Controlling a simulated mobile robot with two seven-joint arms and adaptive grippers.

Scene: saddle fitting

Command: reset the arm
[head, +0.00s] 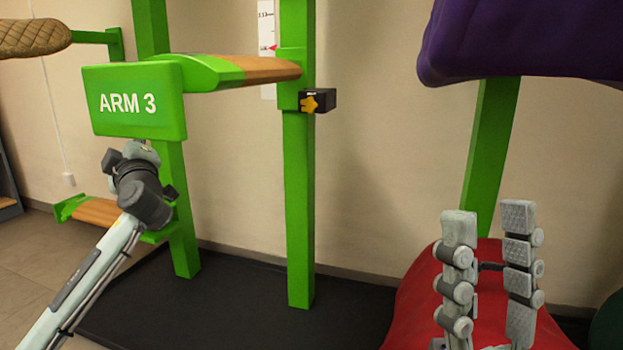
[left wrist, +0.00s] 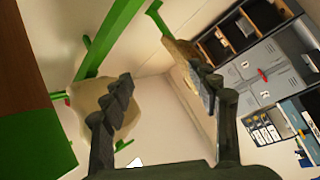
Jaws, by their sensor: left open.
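The rack arm marked ARM 3 (head: 133,100) has a green end plate and a green-and-wood bar (head: 245,70) running back to a green post (head: 298,210). A black block with a yellow star knob (head: 310,103) sits on that post. A white scale (head: 267,30) with a red pointer is on the wall behind. My left arm reaches up to just below the sign; its gripper is hidden in the head view. In the left wrist view my left gripper (left wrist: 156,72) has its fingers apart, with nothing clearly between them. My right gripper (head: 488,222) is open and empty at lower right.
A lower wood-and-green arm (head: 97,211) is beside my left forearm. A tan quilted pad (head: 32,38) is at upper left. A purple padded thing (head: 525,40) overhangs my right gripper, and a red rounded thing (head: 415,295) is behind it. Grey lockers (left wrist: 262,75) show in the left wrist view.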

